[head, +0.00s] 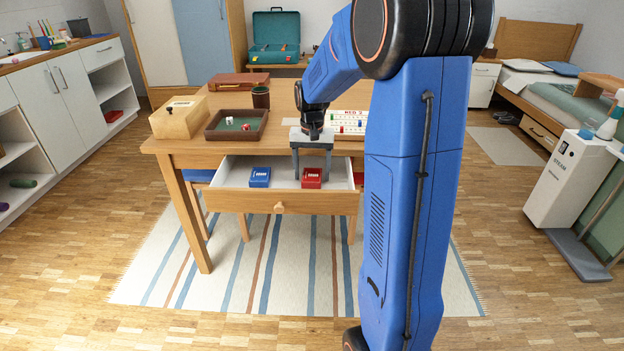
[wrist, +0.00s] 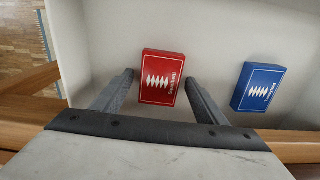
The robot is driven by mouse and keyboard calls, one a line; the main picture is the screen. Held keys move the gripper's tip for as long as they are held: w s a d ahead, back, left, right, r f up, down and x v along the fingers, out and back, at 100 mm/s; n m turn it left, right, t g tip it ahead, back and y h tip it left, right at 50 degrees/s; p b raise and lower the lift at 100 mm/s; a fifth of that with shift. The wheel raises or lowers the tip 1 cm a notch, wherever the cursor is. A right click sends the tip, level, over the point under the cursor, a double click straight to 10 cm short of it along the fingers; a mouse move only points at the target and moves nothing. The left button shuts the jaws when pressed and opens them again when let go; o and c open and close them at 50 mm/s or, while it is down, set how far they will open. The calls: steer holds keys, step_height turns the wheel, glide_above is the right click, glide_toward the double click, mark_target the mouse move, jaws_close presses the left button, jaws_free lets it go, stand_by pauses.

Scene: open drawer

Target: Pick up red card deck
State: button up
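The red card deck (head: 311,178) lies flat in the open drawer (head: 273,202) of the wooden table. It also shows in the wrist view (wrist: 162,77), between and slightly beyond my fingertips. My gripper (head: 311,172) points down over the drawer at the red deck. In the wrist view my gripper (wrist: 160,85) is open, with one finger on each side of the deck and a gap to each. I cannot tell whether the fingertips reach down to the deck's height.
A blue card deck (head: 260,177) lies in the same drawer; in the wrist view (wrist: 259,87) it is right of my right finger. The drawer walls surround both decks. A tray (head: 212,133) with dice, a wooden box (head: 180,118) and a cup (head: 261,97) stand on the tabletop.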

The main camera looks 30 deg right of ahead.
steer(key=c, duration=0.9)
steer(key=shift+r, duration=0.15)
steer(key=shift+c, duration=0.2)
